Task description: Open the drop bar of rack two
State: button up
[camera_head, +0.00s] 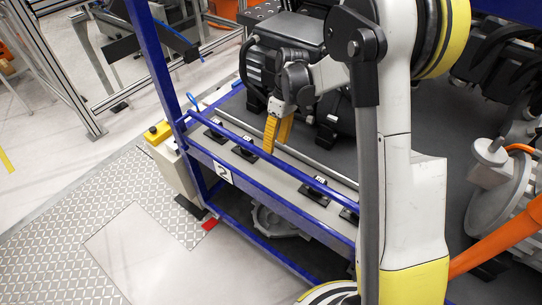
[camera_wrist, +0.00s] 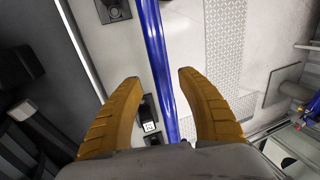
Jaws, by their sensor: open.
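The blue drop bar (camera_head: 312,182) runs across the front of the rack, above a shelf edge with a "2" label (camera_head: 222,172). My gripper (camera_head: 276,144) has yellow fingers and reaches down to the bar from above. In the wrist view my gripper (camera_wrist: 158,77) is open, with one finger on each side of the blue bar (camera_wrist: 153,45). The bar passes between the fingers and shows no clear contact with either. The bar's right end is hidden behind my arm in the head view.
Black latch-like brackets (camera_head: 213,133) line the shelf under the bar. A blue upright post (camera_head: 158,62) stands at the rack's left end, near a yellow-topped box (camera_head: 158,132). Dark machine parts (camera_head: 290,35) fill the rack behind. Patterned floor (camera_head: 90,225) at left is free.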

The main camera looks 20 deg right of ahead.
aim_at(272, 156)
jog(key=b+x, duration=0.1)
jog(key=x, duration=0.5)
jog(key=shift+w+a+f, duration=0.1)
jog(key=shift+w+f, duration=0.05)
grip_shut()
